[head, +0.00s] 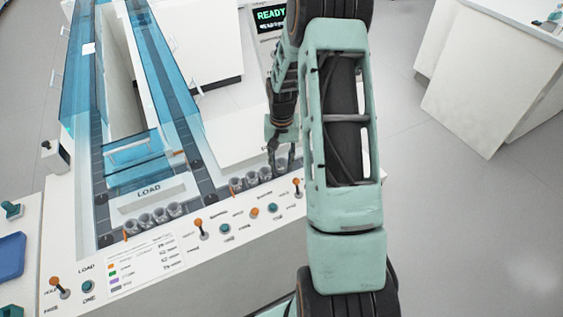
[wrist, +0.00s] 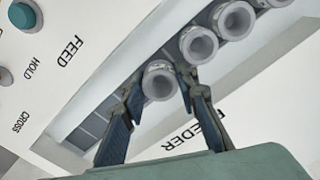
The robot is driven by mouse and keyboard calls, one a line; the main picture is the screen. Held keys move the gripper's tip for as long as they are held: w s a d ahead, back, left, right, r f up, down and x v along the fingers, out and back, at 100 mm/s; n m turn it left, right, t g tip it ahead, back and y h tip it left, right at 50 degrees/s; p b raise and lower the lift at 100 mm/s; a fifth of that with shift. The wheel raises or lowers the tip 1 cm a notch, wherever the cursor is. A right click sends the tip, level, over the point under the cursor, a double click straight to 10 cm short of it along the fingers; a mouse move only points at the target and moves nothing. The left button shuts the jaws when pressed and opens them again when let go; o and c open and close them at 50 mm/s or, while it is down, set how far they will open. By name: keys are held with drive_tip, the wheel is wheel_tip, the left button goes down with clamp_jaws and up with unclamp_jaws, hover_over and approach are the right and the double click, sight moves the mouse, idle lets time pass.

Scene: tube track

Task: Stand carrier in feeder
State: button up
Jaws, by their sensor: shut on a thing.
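My gripper (wrist: 161,88) is shut on a grey, ring-mouthed carrier (wrist: 160,80), with one finger on each side of it. The carrier is at the near end of a row of similar grey carriers (wrist: 198,45) in the recessed feeder lane (wrist: 92,128), beside the printed word FEEDER. It looks upright; whether its base rests on the lane floor cannot be told. In the head view my gripper (head: 281,160) is at the right end of the feeder row (head: 250,182). The held carrier is not clear there.
Another row of grey carriers (head: 153,217) stands by the LOAD block (head: 150,192). Orange levers (head: 198,224) and teal buttons (head: 225,229) line the front panel. Blue clear covers (head: 165,70) run over the track at the left. A screen (head: 270,16) reads READY.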

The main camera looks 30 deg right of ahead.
drive_tip(key=shift+f+b, duration=0.55)
drive_tip(key=shift+f, duration=0.05)
idle(0.7)
drive_tip(key=o, duration=0.9)
drive_tip(key=shift+f, duration=0.1)
drive_tip(key=shift+o, duration=0.2)
wheel_tip(320, 180, up, 12)
idle(0.7)
